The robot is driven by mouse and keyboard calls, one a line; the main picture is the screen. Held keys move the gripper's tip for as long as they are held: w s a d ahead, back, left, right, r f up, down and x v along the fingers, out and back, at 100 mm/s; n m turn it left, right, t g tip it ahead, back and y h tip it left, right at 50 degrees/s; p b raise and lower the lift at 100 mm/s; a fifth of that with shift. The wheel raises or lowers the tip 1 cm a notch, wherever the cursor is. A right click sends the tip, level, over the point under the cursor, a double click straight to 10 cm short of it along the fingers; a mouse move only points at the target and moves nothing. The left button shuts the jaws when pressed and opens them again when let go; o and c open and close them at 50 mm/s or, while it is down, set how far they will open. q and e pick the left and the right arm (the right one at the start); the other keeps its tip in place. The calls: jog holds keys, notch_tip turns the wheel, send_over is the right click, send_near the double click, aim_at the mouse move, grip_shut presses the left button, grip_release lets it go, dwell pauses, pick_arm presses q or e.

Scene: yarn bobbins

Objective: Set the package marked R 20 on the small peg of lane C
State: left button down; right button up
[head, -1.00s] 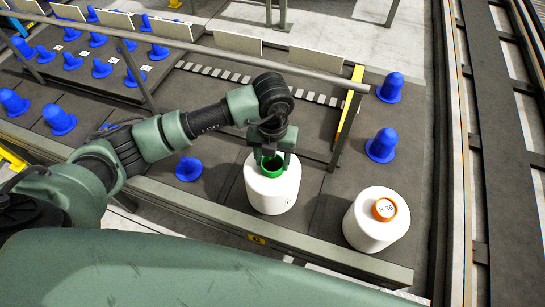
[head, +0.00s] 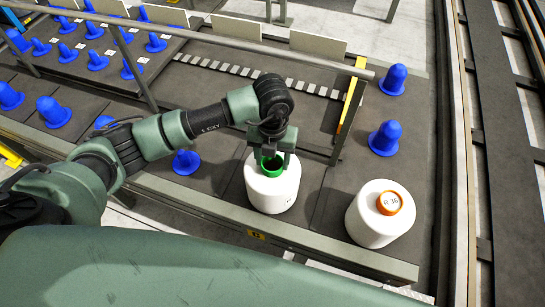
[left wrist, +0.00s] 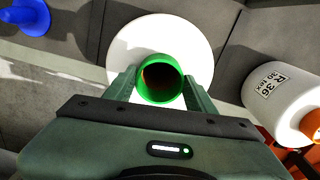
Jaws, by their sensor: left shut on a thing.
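A white package with a green core (head: 272,188) stands upright near the front edge of the dark rack. My left gripper (head: 271,158) is above it, shut on the green core. In the left wrist view the fingers (left wrist: 160,92) press on both sides of the green core (left wrist: 160,80). No R 20 mark is readable on this package; its small mark faces away or is too blurred. I cannot tell whether a peg is under it. A small blue peg (head: 186,162) stands just left of it. My right gripper is out of view.
A white package with an orange core marked R 36 (head: 380,218) stands at the right; its label also shows in the left wrist view (left wrist: 267,88). Blue pegs (head: 385,138) stand behind it. A rail (head: 250,47) crosses behind my arm.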

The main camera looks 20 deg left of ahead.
pick_arm(q)
jog(key=shift+w+f, duration=0.1)
jog(key=shift+f, duration=0.05)
dwell(0.4)
jog(key=shift+c, duration=2.1)
grip_release()
jog(key=shift+s+f, duration=0.15)
jog(key=shift+s, duration=0.05)
notch_tip(320, 180, up, 8)
jog(key=b, duration=0.1)
jog(key=shift+w, duration=0.1)
